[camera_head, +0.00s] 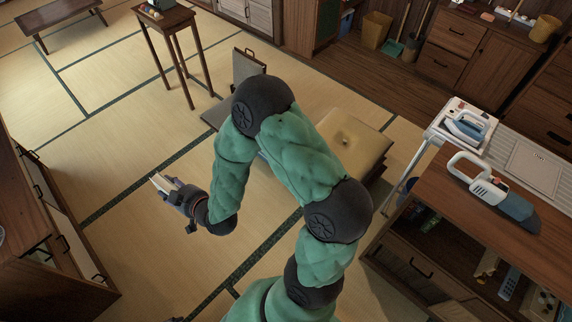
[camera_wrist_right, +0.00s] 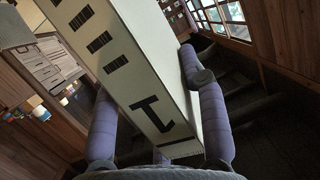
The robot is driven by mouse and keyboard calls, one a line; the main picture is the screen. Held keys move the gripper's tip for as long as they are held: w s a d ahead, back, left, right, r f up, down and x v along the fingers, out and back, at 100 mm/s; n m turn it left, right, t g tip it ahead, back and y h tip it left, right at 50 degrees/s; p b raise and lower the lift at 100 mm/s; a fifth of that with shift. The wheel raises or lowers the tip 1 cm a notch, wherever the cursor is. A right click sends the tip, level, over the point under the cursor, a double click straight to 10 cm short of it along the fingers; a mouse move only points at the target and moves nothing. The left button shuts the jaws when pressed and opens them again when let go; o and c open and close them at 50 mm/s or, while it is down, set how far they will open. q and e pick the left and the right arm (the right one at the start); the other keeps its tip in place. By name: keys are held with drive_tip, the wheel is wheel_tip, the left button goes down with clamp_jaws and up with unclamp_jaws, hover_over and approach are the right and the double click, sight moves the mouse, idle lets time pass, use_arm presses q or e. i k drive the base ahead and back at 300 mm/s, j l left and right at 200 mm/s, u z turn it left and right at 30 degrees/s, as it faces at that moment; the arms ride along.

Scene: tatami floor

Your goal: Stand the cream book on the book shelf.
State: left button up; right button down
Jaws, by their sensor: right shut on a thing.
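The cream book (camera_wrist_right: 140,70) fills the middle of the right wrist view, with black marks on its cover and a pale edge facing right. My right gripper (camera_wrist_right: 160,120) is shut on it, one purple finger on each side. In the head view the right gripper (camera_head: 170,188) is at the left of centre, above the tatami, and only a thin pale bit of the book (camera_head: 158,183) shows there. My left gripper is out of view. I cannot tell which piece of furniture is the book shelf; a wooden cabinet (camera_head: 60,225) stands at the left, close to the gripper.
A wooden unit (camera_head: 440,220) at the right has a handheld vacuum (camera_head: 495,190) on top and small items on its open shelves. A cushion (camera_head: 345,140) and a tall narrow stand (camera_head: 170,40) are farther back. Bare tatami (camera_head: 110,130) lies around the gripper.

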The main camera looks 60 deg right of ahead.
sight(438, 238)
drive_tip(key=z, duration=1.9)
drive_tip(key=i+j+z, duration=0.1)
drive_tip(key=z, duration=0.3)
drive_tip(key=i+j+z, duration=0.1)
drive_tip(key=z, duration=0.25)
drive_tip(key=j+z, duration=0.2)
drive_tip(key=z, duration=0.2)
drive_tip(key=i+j+z, duration=0.1)
drive_tip(key=z, duration=0.25)
drive_tip(key=j, duration=0.35)
drive_tip(key=i+j, duration=0.1)
drive_tip(key=i, duration=0.45)
